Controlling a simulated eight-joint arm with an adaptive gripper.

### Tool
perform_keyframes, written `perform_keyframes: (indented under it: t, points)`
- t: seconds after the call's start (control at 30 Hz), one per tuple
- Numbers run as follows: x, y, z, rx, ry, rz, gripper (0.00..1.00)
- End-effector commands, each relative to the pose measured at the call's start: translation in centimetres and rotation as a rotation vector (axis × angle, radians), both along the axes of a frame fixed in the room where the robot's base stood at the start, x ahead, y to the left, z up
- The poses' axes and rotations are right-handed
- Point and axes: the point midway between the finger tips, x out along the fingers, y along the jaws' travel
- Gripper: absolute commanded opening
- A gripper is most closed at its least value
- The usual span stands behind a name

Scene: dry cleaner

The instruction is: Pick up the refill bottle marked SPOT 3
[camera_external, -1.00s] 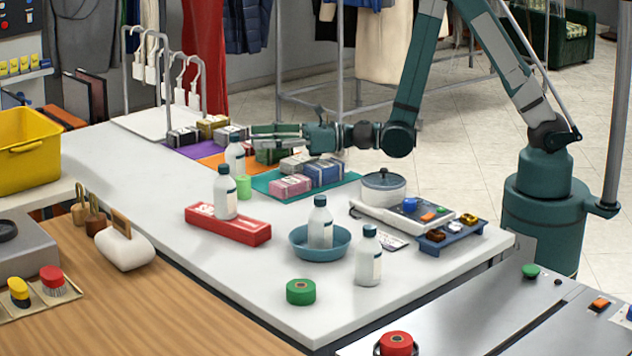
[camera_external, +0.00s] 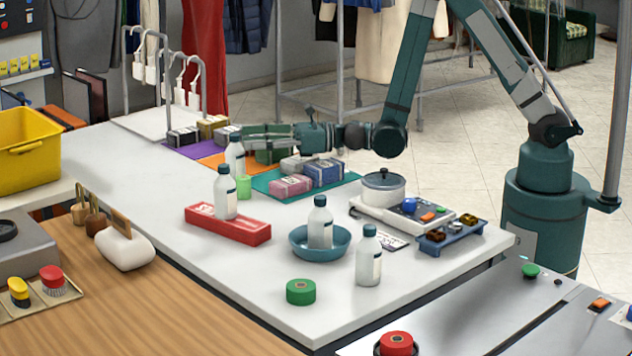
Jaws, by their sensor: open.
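Several similar white bottles with dark caps stand upright on the white counter. One bottle (camera_external: 234,155) is at the back, beside a light green cup. One bottle (camera_external: 225,192) stands on a red box (camera_external: 228,224). One bottle (camera_external: 320,224) stands in a blue bowl (camera_external: 321,254). One bottle (camera_external: 368,258) stands on the bare counter at the front right. Their labels are too small to read, so I cannot tell which is SPOT 3. My gripper (camera_external: 248,141) is open and level, its fingers pointing left at the back bottle; whether they touch or surround it is unclear.
Bundled packets (camera_external: 290,186) lie on coloured mats below and beside my gripper. A scale with a lidded pot (camera_external: 383,190) stands to the right. A green tape roll (camera_external: 300,291) is at the front. A hanger rack (camera_external: 165,75) stands behind left. The counter's left part is clear.

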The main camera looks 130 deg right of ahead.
Motion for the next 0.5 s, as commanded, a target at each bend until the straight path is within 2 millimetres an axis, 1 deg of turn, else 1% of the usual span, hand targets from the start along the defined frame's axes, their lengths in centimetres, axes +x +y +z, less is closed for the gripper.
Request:
perform_keyframes:
  t: [0.27, 0.5]
  points:
    - [0.4, -0.2, 0.0, 0.000, 0.000, 0.000, 0.50]
    - [2.3, -1.5, -0.2, 0.000, 0.000, 0.001, 0.50]
